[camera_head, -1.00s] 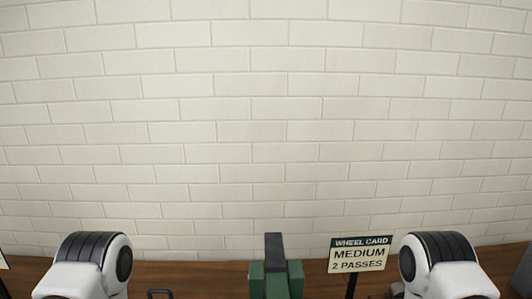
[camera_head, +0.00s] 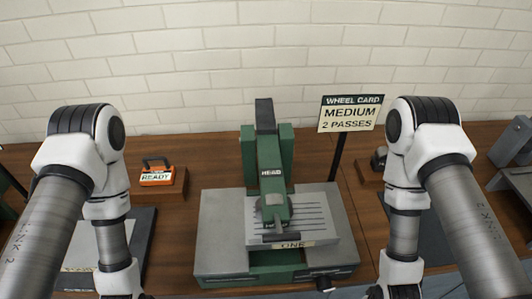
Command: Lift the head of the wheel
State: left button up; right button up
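A green head (camera_head: 268,165) marked HEAD belongs to a green and grey machine in the middle of the bench. Its arm runs from a green upright (camera_head: 247,158) at the back towards me. Its front end hangs low over a light grey lined plate (camera_head: 312,215) with a tag reading ONE (camera_head: 290,245). I cannot tell whether it touches the plate. No wheel can be made out. My two arms come down on either side of the machine. Both grippers are below the picture's bottom edge.
A sign (camera_head: 350,114) reads WHEEL CARD, MEDIUM, 2 PASSES, on a dark post behind the machine's right side. An orange block marked READY (camera_head: 157,176) sits on a wooden base at left. A brick wall stands behind.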

aim_at(274, 209)
jog(key=k+j, duration=0.7)
jog(key=k, duration=0.15)
